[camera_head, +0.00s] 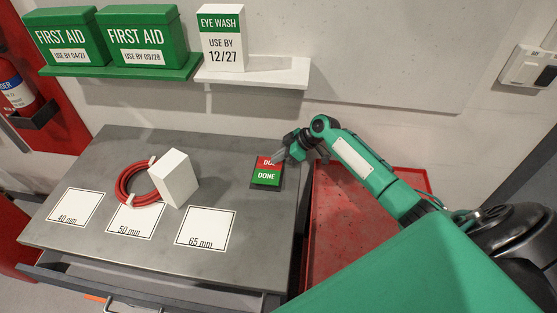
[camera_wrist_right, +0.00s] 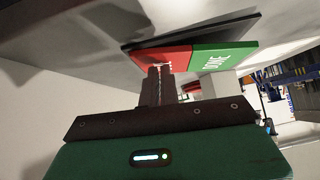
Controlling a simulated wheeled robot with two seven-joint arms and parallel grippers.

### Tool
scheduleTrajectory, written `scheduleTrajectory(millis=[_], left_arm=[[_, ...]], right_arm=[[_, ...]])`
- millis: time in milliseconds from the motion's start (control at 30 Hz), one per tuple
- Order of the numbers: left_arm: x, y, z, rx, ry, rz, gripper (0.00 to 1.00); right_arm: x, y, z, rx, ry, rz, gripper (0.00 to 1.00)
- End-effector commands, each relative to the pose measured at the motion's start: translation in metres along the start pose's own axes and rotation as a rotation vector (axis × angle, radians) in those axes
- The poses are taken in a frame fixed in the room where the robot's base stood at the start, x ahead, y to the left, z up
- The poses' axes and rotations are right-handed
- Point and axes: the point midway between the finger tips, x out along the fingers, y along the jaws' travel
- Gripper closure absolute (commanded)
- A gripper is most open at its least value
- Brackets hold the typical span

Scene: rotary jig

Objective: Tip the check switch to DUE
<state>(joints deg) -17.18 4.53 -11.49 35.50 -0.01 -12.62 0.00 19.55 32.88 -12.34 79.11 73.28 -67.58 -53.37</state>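The check switch (camera_head: 266,178) is a small rocker plate on a dark base at the right edge of the grey bench top. Its far half is red, with lettering partly covered by my gripper, and its near half is green and reads DONE. My right gripper (camera_head: 279,156) is at the red half, coming in from the right. In the right wrist view the switch (camera_wrist_right: 212,58) lies just beyond the fingertips (camera_wrist_right: 158,72), which are close together at the red half. I cannot tell whether they touch it. My left gripper is out of view.
A red cable coil (camera_head: 130,187) and a white box (camera_head: 174,178) stand on the bench (camera_head: 225,170) behind labelled white squares, including 65 mm (camera_head: 206,227). A red tray (camera_head: 335,225) lies to the right. Shelves above hold first aid boxes (camera_head: 145,37) and an eye wash box (camera_head: 221,40).

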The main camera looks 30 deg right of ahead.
Motion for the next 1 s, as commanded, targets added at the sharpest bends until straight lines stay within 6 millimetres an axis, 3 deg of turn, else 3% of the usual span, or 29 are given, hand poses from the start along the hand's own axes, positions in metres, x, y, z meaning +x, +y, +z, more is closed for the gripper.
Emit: scheduleTrajectory(millis=[33, 467, 1000], left_arm=[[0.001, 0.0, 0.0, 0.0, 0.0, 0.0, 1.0], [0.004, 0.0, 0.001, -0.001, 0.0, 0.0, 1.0], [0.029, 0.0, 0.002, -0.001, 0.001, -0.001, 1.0]], right_arm=[[0.005, -0.003, 0.009, 0.006, -0.015, -0.007, 1.0], [-0.001, -0.003, 0.014, 0.006, -0.023, -0.008, 1.0], [-0.116, -0.004, 0.003, -0.003, -0.006, 0.004, 1.0]])
